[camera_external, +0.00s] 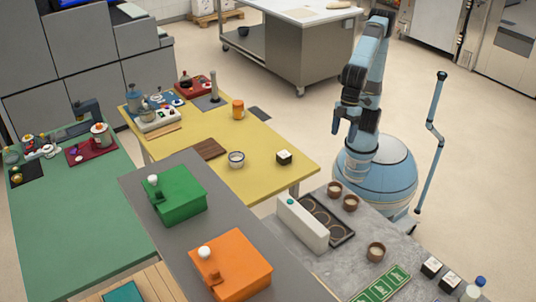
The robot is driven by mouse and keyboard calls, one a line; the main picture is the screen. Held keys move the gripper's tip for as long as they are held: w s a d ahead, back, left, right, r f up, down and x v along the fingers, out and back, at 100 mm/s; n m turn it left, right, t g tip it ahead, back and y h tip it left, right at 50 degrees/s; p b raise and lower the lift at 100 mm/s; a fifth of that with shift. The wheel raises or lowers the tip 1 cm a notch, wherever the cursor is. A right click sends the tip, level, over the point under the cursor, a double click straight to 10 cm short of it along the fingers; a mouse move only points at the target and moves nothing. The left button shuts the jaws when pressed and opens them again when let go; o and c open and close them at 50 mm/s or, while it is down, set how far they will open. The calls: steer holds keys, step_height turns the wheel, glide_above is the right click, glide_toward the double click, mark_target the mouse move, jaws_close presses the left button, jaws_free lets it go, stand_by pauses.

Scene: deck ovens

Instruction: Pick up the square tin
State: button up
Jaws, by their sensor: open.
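I cannot tell for sure which thing is the square tin. A small dark square box with a pale top (284,157) sits on the yellow table (262,190), near its right corner. Two similar dark square boxes, one (432,267) and another (449,281), stand side by side on the grey counter (355,215) at lower right. My gripper (337,127) hangs beside my folded arm, high and apart from all of these boxes. It is open and empty; its fingers are small in this view.
A green box (178,193) and an orange box (238,268) stand on the dark grey table.

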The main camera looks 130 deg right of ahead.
steer(key=w+a+f+g, duration=0.1)
steer(key=w+a+f, duration=0.1)
steer(key=a, duration=0.5)
steer(key=w+a+f, duration=0.1)
steer(key=a+f, duration=0.1)
steer(key=a, duration=0.6)
steer(key=g+h, duration=0.1)
steer(key=g, duration=0.1)
glide_above(434, 264)
step_height(434, 264, down, 19)
step_height(434, 264, down, 14)
steer(key=shift+d+r, duration=0.15)
steer(key=shift+r, duration=0.05)
steer(key=shift+c, duration=0.2)
steer(key=c, duration=0.8)
steer(key=shift+r, duration=0.2)
steer(key=shift+c, duration=0.2)
